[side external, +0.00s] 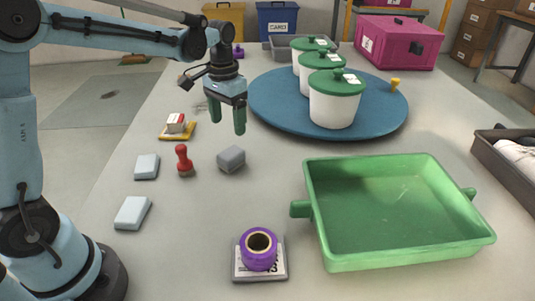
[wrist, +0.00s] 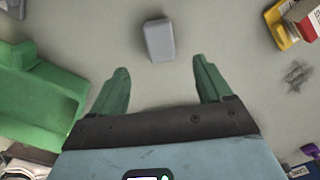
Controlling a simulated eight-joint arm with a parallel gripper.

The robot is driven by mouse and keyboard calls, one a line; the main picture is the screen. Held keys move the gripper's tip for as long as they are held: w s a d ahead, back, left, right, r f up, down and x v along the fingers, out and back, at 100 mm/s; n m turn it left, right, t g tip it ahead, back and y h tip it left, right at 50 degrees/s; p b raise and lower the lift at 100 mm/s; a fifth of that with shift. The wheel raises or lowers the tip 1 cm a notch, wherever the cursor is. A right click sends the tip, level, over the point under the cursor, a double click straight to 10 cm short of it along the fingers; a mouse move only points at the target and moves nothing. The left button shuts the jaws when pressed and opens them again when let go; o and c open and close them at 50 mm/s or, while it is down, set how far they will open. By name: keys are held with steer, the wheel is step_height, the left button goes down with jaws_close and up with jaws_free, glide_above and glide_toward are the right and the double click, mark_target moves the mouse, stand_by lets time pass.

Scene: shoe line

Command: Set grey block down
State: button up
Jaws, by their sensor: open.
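The grey block (side external: 231,159) rests on the pale table, between the red-handled stamp and the green tray. A grey block, seemingly the same one, shows in the wrist view (wrist: 159,40), just beyond my fingertips and lying between their lines. My gripper (side external: 228,130) hangs above the table, a little behind and above the block in the side view. Its green fingers (wrist: 161,65) are apart with nothing between them. The block is not touched by either finger.
A green tray (side external: 318,226) stands to the right. A blue round board (side external: 275,118) bears white pots with green lids (side external: 337,98). A red stamp (side external: 183,161), two pale blocks (side external: 147,167) and a purple roll (side external: 259,247) on a plate stand nearby.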

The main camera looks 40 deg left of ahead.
steer(key=s+d+r+t, duration=0.1)
steer(key=s+d+t, duration=0.1)
steer(key=s, duration=0.4)
steer(key=s+d+r+t, duration=0.1)
steer(key=s+d+t, duration=0.2)
steer(key=s+t, duration=0.2)
steer(key=shift+s+d, duration=0.35)
steer(key=shift+s, duration=0.9)
